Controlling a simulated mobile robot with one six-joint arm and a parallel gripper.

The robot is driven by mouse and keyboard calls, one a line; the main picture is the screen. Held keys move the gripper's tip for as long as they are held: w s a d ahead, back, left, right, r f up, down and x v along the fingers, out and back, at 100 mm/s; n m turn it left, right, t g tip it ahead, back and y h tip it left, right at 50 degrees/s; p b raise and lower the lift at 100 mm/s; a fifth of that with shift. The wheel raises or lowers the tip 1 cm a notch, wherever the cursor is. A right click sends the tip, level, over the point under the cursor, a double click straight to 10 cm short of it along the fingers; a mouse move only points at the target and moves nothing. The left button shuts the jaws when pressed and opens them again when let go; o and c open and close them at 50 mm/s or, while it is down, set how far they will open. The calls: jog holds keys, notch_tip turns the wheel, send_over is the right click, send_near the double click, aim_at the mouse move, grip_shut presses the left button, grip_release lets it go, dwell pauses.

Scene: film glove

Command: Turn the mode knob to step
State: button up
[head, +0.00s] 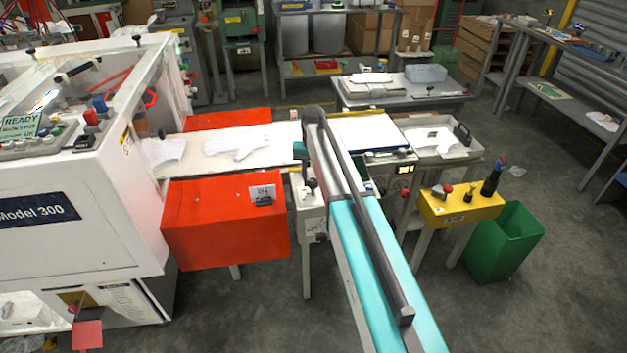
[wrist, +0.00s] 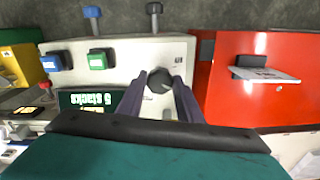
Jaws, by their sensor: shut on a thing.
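The mode knob (wrist: 159,79) is a dark round knob on a pale control panel (wrist: 130,52), in the wrist view. My gripper (wrist: 160,84) has one finger on each side of it and is shut on it. Small markings beside the knob are too small to read, and its pointer direction is unclear.
The panel has a blue button (wrist: 53,62), a green button (wrist: 97,61) and a lit display (wrist: 88,99) with upside-down text. A red box (wrist: 240,80) with a white tag adjoins it. A yellow box (head: 460,207) and green bin (head: 503,243) stand right.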

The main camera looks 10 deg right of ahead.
aim_at(313, 181)
jog(key=shift+m+b, duration=0.3)
jog(key=shift+m, duration=1.9)
jog(key=o, duration=1)
jog(key=shift+o, duration=0.2)
jog(key=shift+r, duration=0.15)
notch_tip(313, 181, up, 14)
jog(key=b, duration=0.3)
jog(key=shift+f, duration=0.25)
